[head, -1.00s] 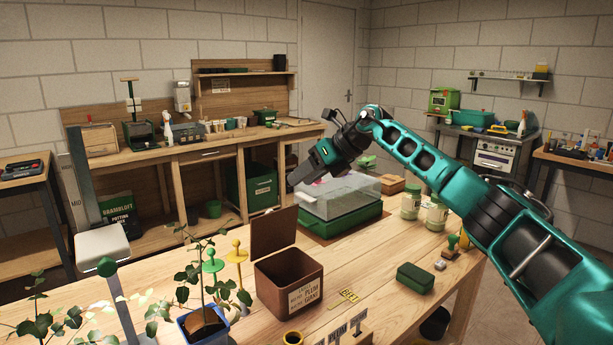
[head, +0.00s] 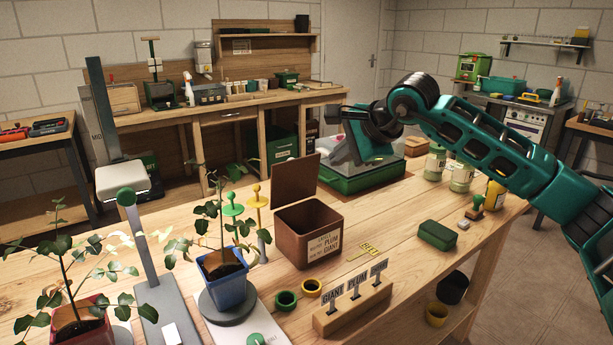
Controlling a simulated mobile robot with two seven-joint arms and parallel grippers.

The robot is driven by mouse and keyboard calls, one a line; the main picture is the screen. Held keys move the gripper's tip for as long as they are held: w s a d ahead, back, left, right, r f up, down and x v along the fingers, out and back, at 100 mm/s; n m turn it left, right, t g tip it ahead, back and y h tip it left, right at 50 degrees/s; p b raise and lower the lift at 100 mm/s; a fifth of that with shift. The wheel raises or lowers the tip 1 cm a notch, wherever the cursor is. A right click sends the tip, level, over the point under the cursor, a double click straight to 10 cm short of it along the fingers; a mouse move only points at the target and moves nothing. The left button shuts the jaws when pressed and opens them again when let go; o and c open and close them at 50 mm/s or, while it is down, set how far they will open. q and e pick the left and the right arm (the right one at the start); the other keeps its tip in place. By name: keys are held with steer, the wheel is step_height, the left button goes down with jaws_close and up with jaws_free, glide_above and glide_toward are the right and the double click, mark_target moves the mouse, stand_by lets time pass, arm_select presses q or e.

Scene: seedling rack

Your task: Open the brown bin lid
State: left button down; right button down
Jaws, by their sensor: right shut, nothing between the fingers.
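The brown bin (head: 291,222) stands on the wooden bench in the middle of the head view, with a white label on its front. Its brown lid (head: 295,178) stands upright at the rear edge, and the bin's dark inside shows. My right gripper (head: 342,162) is shut and empty. It points down, behind and to the right of the lid in the picture, in front of the clear-covered green tray (head: 355,184), and appears apart from the lid. Its fingertips are hard to make out. My left gripper is out of view.
A potted plant in a blue pot (head: 225,288) and green and yellow stands (head: 257,200) are left of the bin. A wooden label block (head: 352,312) and small pots are in front. A green box (head: 436,235) lies right, with bare bench between.

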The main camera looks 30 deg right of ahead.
steer(key=s+a+n, duration=0.1)
steer(key=n, duration=0.1)
glide_toward(298, 174)
steer(key=s+f+x, duration=0.1)
steer(key=x, duration=0.4)
steer(key=shift+w+a+r+h+p, duration=0.15)
steer(key=shift+w+r+h+p, duration=0.15)
steer(key=shift+w, duration=0.35)
